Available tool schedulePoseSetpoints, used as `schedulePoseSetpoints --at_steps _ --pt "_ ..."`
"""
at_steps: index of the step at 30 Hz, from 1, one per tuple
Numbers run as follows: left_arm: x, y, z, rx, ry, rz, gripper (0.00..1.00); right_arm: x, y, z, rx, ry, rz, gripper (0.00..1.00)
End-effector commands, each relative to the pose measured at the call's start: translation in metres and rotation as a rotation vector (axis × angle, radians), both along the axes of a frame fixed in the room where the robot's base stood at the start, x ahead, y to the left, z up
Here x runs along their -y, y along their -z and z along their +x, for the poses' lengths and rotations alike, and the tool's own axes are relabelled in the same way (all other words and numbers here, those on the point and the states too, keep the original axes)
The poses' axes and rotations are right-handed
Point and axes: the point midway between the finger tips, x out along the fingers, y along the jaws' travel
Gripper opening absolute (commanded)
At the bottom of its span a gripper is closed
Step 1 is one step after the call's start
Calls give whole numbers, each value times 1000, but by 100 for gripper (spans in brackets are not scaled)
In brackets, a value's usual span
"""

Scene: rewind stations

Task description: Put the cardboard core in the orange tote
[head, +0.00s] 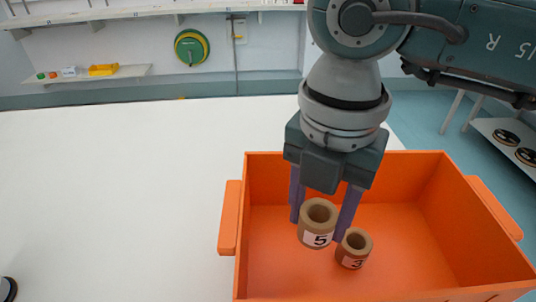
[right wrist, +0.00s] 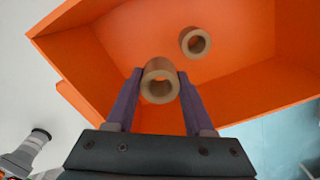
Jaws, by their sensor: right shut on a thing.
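A brown cardboard core (head: 318,222) labelled 5 is between the purple fingers of my right gripper (head: 325,213), which is shut on it. The right wrist view also shows this core (right wrist: 160,82) between the fingertips (right wrist: 160,80). The gripper points down over the orange tote (head: 240,215), and the held core is above the tote floor. A second cardboard core (head: 353,248), labelled 3, stands in the tote just right of the held one. It shows apart from the held core in the right wrist view (right wrist: 195,42).
The white table (head: 110,200) left of the tote is mostly clear. A small dark object (head: 8,289) is cut off at the lower left edge. A wall shelf (head: 90,74) and a green-yellow reel (head: 191,47) are at the back. A rack with dark discs (head: 507,137) stands at right.

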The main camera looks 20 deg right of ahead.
Motion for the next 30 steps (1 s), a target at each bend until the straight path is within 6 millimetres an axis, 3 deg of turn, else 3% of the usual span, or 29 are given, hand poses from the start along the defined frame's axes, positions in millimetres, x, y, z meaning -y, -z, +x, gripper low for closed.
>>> schedulePoseSetpoints --at_steps 1,15,27,28,30 --pt "0 3 0 0 0 0 97 0 11 -1 -3 1 -1 1" --pt "2 15 0 0 -3 -7 97 0 67 0 -1 1 -1 1" --pt "4 18 0 -1 -5 -12 97 0 73 0 1 0 1 1" --pt "3 17 0 -1 -5 -12 97 0 72 0 1 0 1 55" --pt "3 17 0 -1 -5 -12 97 0 71 0 1 0 1 63"
